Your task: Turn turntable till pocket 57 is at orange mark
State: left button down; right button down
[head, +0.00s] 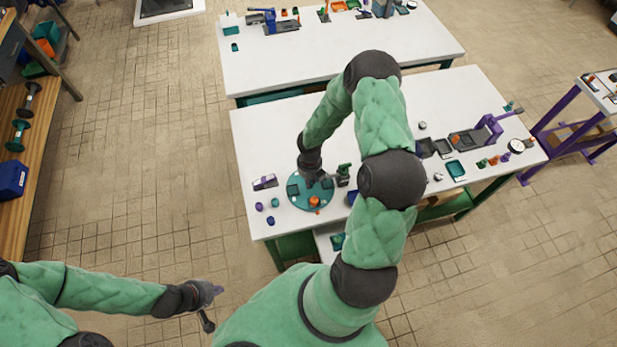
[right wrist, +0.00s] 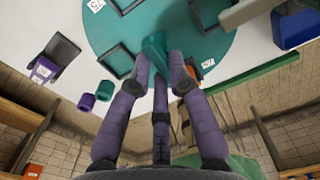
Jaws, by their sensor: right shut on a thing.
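The turntable (head: 298,203) is a round teal disc near the left front corner of the nearer white table. It also fills the top of the right wrist view (right wrist: 155,20), with dark square pocket frames (right wrist: 117,60) on it. White labels are on or by the disc, but I cannot read a 57. My right gripper (right wrist: 158,62) is shut on a teal upright handle (right wrist: 155,45) on the disc. An orange piece (head: 314,201) shows at the disc's front; I cannot tell whether it is the orange mark. My left gripper (head: 207,305) hangs over the floor, its fingers unclear.
Purple and blue small cylinders (head: 270,221) stand left of the disc, near a grey-purple holder (head: 265,182). A dark green tool (head: 343,175) stands close at its right. Trays and a purple fixture (head: 488,128) occupy the table's right side.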

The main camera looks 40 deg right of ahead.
jog(key=shift+n, duration=0.3)
dwell(0.5)
jog(key=c, duration=1.1)
grip_release()
jog(key=shift+c, duration=0.2)
jog(key=shift+r, duration=0.1)
notch_tip(320, 180, up, 12)
